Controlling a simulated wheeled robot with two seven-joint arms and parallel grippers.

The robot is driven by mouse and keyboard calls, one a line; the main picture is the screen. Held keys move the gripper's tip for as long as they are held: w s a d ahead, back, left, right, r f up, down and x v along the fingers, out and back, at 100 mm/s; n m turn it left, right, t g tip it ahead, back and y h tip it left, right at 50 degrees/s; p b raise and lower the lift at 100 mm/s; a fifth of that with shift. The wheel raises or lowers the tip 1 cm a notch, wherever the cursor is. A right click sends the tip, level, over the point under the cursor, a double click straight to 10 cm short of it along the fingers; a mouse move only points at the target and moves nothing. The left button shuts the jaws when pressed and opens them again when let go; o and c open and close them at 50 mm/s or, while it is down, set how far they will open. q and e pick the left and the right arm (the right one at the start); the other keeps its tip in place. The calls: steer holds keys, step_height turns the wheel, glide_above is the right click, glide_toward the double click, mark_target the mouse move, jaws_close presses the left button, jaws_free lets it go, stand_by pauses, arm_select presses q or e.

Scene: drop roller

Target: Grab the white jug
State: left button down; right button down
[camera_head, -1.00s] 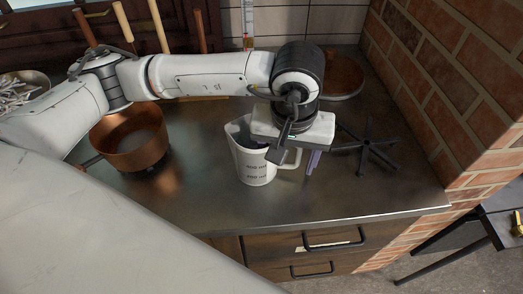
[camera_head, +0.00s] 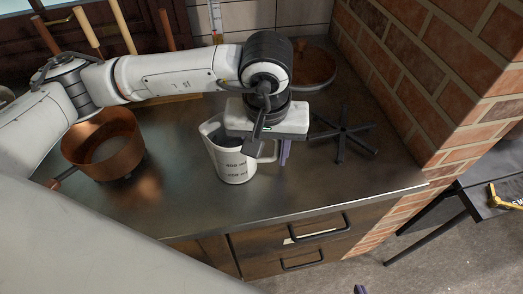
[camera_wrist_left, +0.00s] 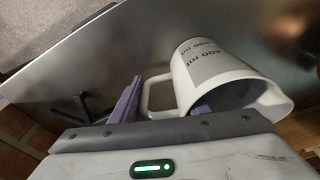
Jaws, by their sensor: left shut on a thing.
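The white jug (camera_head: 232,160) with printed volume marks stands on the metal counter, its handle to the right. It lies across the left wrist view (camera_wrist_left: 205,65), mouth toward the camera. My left gripper (camera_head: 262,150) is over its handle side and shut on it. In the wrist view, one purple finger of this gripper (camera_wrist_left: 180,100) is outside the handle; purple also shows inside the jug's mouth. In the head view, the gripper body hides part of the rim. Small dark tips at the bottom edge of the head view may be my right gripper; its state is unclear.
A copper pot (camera_head: 103,145) stands to the left on the counter (camera_head: 190,205). A black star-shaped stand (camera_head: 343,135) is right of the jug, and a round brown pan (camera_head: 312,68) is behind. A brick wall (camera_head: 430,90) bounds the right side. The counter's front is clear.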

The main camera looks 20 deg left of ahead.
arm_select(q)
steer(key=shift+r+b, duration=0.55)
steer(key=shift+r, duration=4.3)
